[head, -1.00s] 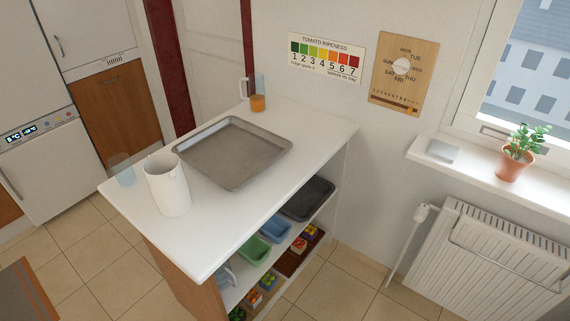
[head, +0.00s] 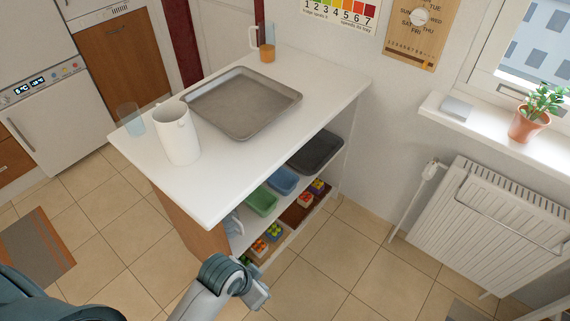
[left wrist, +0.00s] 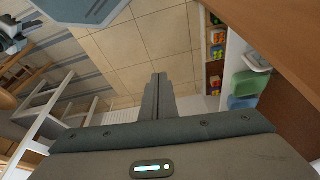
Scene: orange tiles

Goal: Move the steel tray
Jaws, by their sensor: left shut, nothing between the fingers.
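The steel tray (head: 242,102) is a grey, shallow rectangular tray lying flat on the white top of the shelf unit (head: 200,195) in the head view. My left arm comes in at the bottom left of the head view, low in front of the unit and well apart from the tray. In the left wrist view my left gripper (left wrist: 160,84) is shut with its fingers together and empty. The tray does not show clearly in the left wrist view. My right gripper is not in view.
A white pitcher (head: 178,136) and a clear glass (head: 131,119) stand left of the tray. A glass with orange contents (head: 267,53) stands behind it. Bins, a dark tray (head: 316,150) and small boxes fill the open shelves below. A radiator (head: 490,222) is at the right.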

